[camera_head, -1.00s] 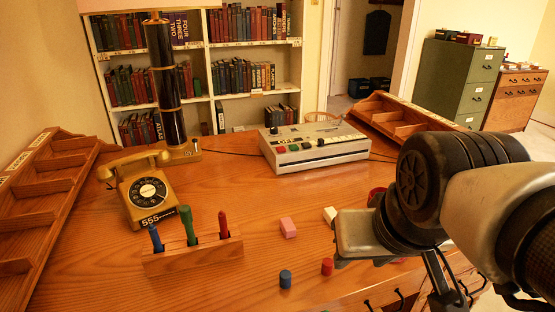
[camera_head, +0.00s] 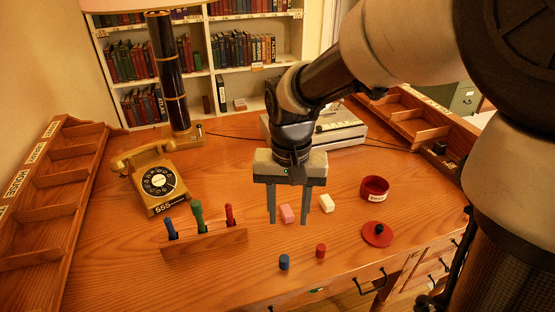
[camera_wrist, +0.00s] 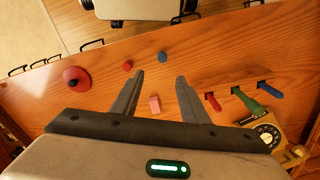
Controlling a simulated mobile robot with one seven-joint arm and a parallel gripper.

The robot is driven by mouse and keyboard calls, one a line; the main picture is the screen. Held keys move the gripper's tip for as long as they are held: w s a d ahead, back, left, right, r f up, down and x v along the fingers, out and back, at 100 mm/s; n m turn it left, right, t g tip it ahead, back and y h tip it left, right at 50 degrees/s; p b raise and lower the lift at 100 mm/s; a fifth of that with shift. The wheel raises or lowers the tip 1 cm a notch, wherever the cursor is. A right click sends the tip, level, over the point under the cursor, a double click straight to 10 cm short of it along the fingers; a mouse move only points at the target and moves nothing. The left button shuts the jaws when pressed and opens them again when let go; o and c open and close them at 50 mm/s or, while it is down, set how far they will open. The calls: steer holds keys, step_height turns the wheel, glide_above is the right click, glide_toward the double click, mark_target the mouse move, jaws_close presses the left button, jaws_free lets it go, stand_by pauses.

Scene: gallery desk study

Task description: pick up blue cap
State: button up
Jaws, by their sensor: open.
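The blue cap (camera_head: 284,262) is a small blue cylinder standing on the desk near its front edge. It also shows in the wrist view (camera_wrist: 162,57), beyond the fingertips and between their lines. My gripper (camera_head: 288,222) hangs over the desk with its fingers pointing down, open and empty. In the wrist view the two fingers (camera_wrist: 160,76) are spread apart with nothing held between them. In the head view the fingers are above and behind the blue cap, apart from it.
A red cap (camera_head: 320,251) stands right of the blue cap. A pink block (camera_head: 287,214) and white block (camera_head: 326,203) lie behind. A wooden holder (camera_head: 205,243) with pens is at left. A red lid (camera_head: 377,234) and red bowl (camera_head: 374,189) are at right.

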steer(key=b, duration=0.3)
glide_above(284, 259)
steer(key=f, duration=1)
steer(key=shift+w+d+f, duration=0.15)
steer(key=shift+d+f, duration=0.2)
steer(key=shift+a+f+b, duration=0.15)
steer(key=shift+f+b, duration=0.45)
steer(key=shift+f, duration=0.75)
steer(key=shift+a+f+b, duration=0.15)
steer(key=shift+f+b, duration=0.4)
steer(key=shift+f, duration=0.75)
steer(key=shift+s, duration=0.2)
steer(key=shift+c, duration=0.5)
jaws_close()
